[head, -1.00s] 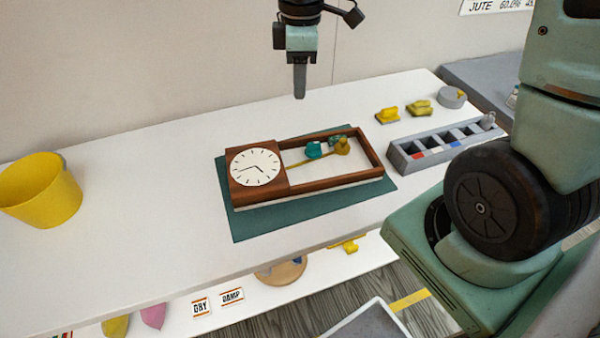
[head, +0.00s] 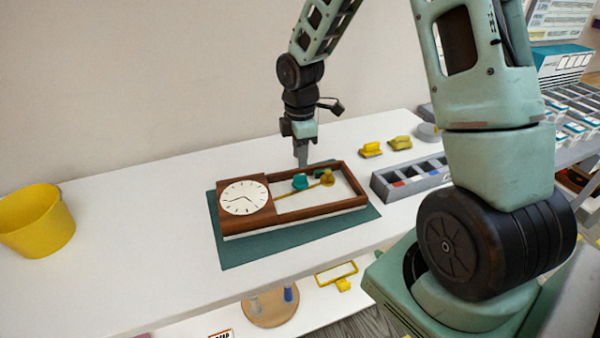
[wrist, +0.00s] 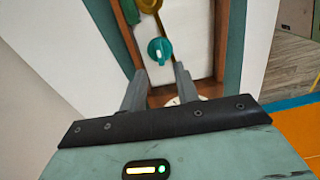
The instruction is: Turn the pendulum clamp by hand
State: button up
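The wooden clock (head: 235,222) lies on its back on a green mat (head: 240,252), its white dial (head: 244,197) at the left and an open framed case at the right. In the case are the teal pendulum clamp (head: 300,181), a yellow rod and a yellow bob (head: 327,178). My gripper (head: 302,163) points down just above the clamp in the head view. In the wrist view the clamp (wrist: 160,50) shows a pale mark and lies just beyond my two parted fingertips (wrist: 159,70), with nothing between them. Whether a finger touches it I cannot tell.
A yellow bucket (head: 38,222) stands at the left of the white table. A wall rises behind the table. The table between bucket and mat is clear.

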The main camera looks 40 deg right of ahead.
aim_at(300, 179)
notch_tip(300, 179, down, 6)
jog(key=shift+f, duration=0.1)
jog(key=shift+c, duration=0.3)
grip_shut()
